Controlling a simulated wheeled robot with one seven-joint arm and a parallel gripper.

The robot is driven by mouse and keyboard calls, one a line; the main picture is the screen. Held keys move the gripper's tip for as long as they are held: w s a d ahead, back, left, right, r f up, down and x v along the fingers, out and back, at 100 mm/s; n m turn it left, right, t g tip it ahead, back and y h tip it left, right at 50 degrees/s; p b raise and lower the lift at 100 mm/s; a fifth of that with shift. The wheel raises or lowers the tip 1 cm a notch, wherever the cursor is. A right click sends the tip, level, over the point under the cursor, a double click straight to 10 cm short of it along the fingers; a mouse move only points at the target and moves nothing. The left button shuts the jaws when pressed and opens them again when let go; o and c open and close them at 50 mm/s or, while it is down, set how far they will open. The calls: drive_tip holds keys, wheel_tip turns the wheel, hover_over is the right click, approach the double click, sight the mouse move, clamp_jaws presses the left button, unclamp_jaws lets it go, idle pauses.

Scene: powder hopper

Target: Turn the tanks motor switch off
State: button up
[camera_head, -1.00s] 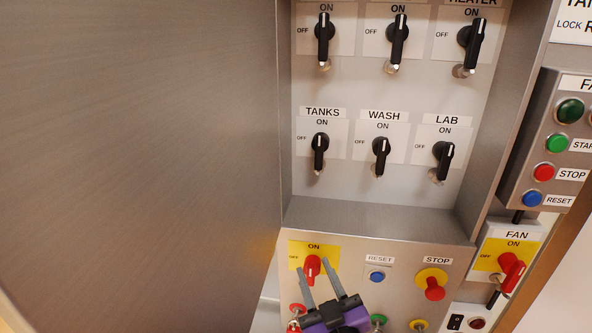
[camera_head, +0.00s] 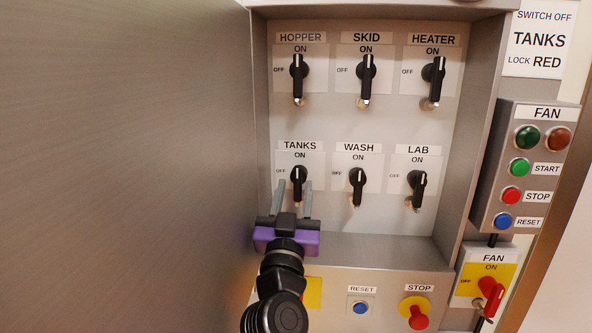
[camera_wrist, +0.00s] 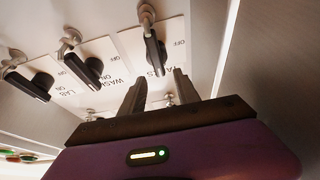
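The TANKS switch (camera_head: 298,176) is a black rotary handle on a white plate, in the lower row at the left of the panel. Its handle stands vertical, in line with the ON label above it; OFF is printed to its left. My gripper (camera_head: 295,184) is open in front of it, with one finger to each side of the handle in the head view. In the wrist view the TANKS handle (camera_wrist: 155,53) shows between and just beyond the open fingertips (camera_wrist: 159,76). I cannot tell whether they touch it.
The WASH switch (camera_head: 357,187) and LAB switch (camera_head: 417,189) stand to the right, the HOPPER switch (camera_head: 298,78) above. A large metal panel (camera_head: 120,160) closes the left side. A sloped lower panel (camera_head: 385,282) juts out below, with a red STOP knob (camera_head: 416,312).

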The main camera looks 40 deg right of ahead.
sight(297, 175)
drive_tip(key=p+x, duration=0.2)
drive_tip(key=x, duration=0.4)
drive_tip(key=shift+d, duration=0.1)
clamp_jaws()
drive_tip(key=shift+f, duration=0.1)
